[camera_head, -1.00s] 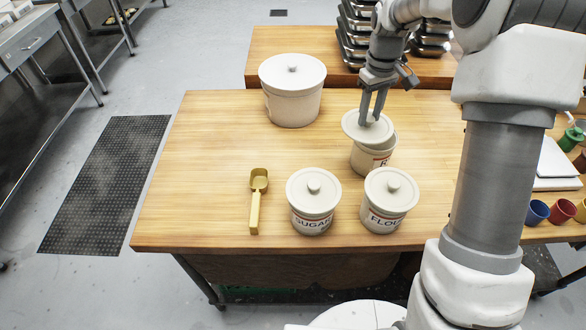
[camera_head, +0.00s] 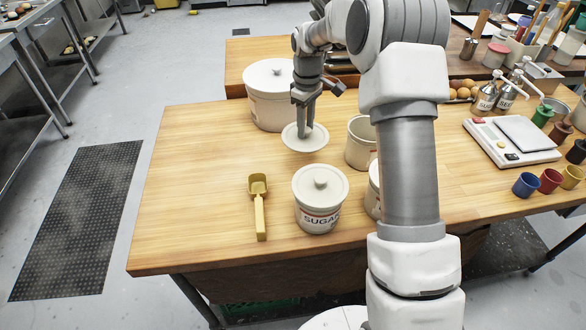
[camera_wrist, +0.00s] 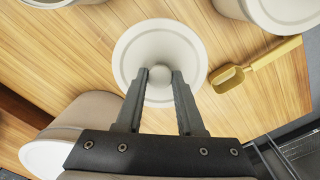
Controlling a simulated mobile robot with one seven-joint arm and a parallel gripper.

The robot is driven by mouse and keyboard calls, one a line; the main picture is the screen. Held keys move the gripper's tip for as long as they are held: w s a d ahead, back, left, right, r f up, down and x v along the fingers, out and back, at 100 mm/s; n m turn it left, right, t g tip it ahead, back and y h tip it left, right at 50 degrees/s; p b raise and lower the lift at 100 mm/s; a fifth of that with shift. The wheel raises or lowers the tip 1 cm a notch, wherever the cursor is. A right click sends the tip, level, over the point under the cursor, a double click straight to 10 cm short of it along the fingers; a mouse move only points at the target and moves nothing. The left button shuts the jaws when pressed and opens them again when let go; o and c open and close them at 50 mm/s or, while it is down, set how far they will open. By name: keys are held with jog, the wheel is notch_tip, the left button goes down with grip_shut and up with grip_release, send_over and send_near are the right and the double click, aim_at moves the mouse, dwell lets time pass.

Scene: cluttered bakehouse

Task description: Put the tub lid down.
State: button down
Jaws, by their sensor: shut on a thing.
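The tub lid (camera_head: 298,143) is a round, off-white disc with a knob (camera_wrist: 160,75). My gripper (camera_head: 306,133) is shut on the knob from above. The lid looks level and is over bare wood, left of the open tub (camera_head: 360,153). I cannot tell whether it touches the table or hangs just above it. In the wrist view the lid (camera_wrist: 135,47) fills the space ahead of my fingers (camera_wrist: 160,78). The open tub is off-white, upright and uncovered.
A lidded SUGAR tub (camera_head: 319,205) stands in front of the lid, and a large lidded tub (camera_head: 268,105) behind it. My arm mostly hides another tub (camera_head: 373,196). A yellow scoop (camera_head: 259,208) lies at left. The table's left part (camera_head: 195,175) is clear.

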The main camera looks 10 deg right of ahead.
notch_tip(320, 180, down, 10)
jog(key=shift+f, duration=0.1)
dwell(0.4)
jog(key=shift+f, duration=0.1)
jog(key=c, duration=0.5)
grip_release()
